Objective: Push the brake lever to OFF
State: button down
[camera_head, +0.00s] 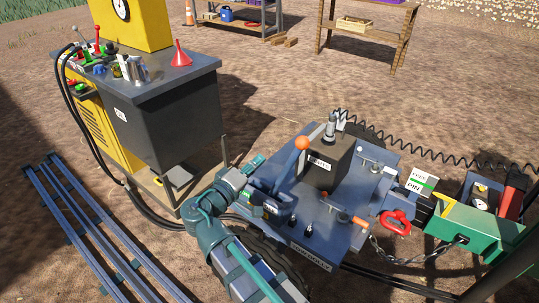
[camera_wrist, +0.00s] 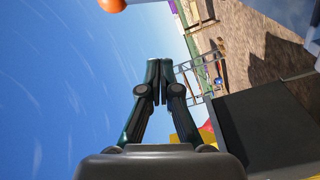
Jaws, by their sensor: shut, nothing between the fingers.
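I cannot read OFF or the label's words. Part of an orange ball (camera_wrist: 112,4) shows at the top edge of the wrist view, apart from the fingers. My gripper (camera_wrist: 157,65) is shut and empty, its dark fingertips together. Contact with the lever cannot be told.
The blue trolley deck (camera_head: 338,208) carries small levers and fittings. A green hitch (camera_head: 454,238) with a red shackle (camera_head: 397,222) stands at right. A dark workbench (camera_head: 172,110) with a red funnel (camera_head: 181,53) is at left. Blue rails (camera_head: 90,235) lie on the ground.

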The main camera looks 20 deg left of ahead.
jog(key=shift+v, duration=1.5)
jog(key=shift+a, duration=0.1)
